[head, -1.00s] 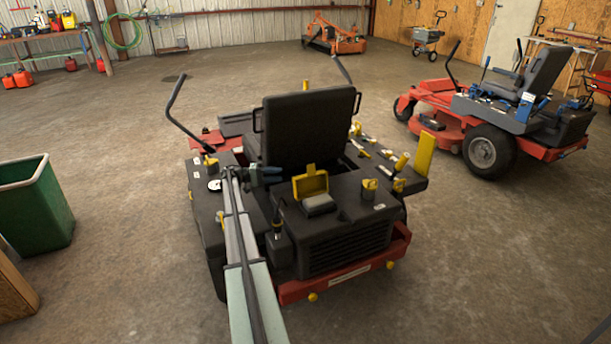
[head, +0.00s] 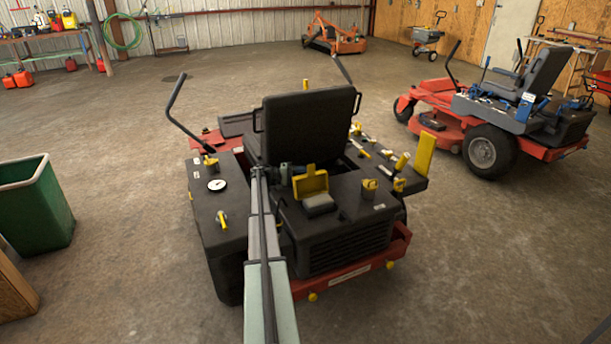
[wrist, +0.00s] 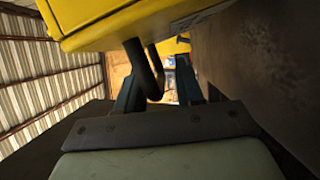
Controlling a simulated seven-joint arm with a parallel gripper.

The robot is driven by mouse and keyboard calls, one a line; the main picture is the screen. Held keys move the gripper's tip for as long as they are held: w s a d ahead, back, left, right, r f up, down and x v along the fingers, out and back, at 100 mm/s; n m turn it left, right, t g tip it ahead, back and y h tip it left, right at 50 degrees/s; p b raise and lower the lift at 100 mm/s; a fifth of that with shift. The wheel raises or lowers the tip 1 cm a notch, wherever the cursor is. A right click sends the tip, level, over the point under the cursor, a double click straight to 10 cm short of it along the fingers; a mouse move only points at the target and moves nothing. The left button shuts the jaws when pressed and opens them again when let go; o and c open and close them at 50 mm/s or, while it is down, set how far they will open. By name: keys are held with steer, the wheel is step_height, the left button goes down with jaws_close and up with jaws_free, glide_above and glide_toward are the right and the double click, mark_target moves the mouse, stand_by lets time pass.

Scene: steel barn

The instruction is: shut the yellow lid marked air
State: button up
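The yellow lid (head: 312,183) stands raised at the back of a small grey box (head: 319,203) on the mower's rear deck, behind the seat. Its marking is too small to read. My gripper (head: 288,170) is just left of the lid, between it and the seat back, partly hidden by my arm. In the wrist view, a large yellow surface, likely the lid, (wrist: 120,20) fills the top, close to my gripper (wrist: 158,88). The fingers are apart, with a dark curved bar showing between them; I see no grip on it. Contact with the lid cannot be told.
The black seat (head: 308,125) rises just beyond the gripper. A yellow-capped fitting (head: 369,188) stands right of the lid, and a round gauge (head: 217,184) lies on the left deck. A dark surface (wrist: 245,65) runs close along the wrist view's right side.

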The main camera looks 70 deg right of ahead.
steer(key=shift+c, duration=0.4)
jaws_close()
stand_by(0.4)
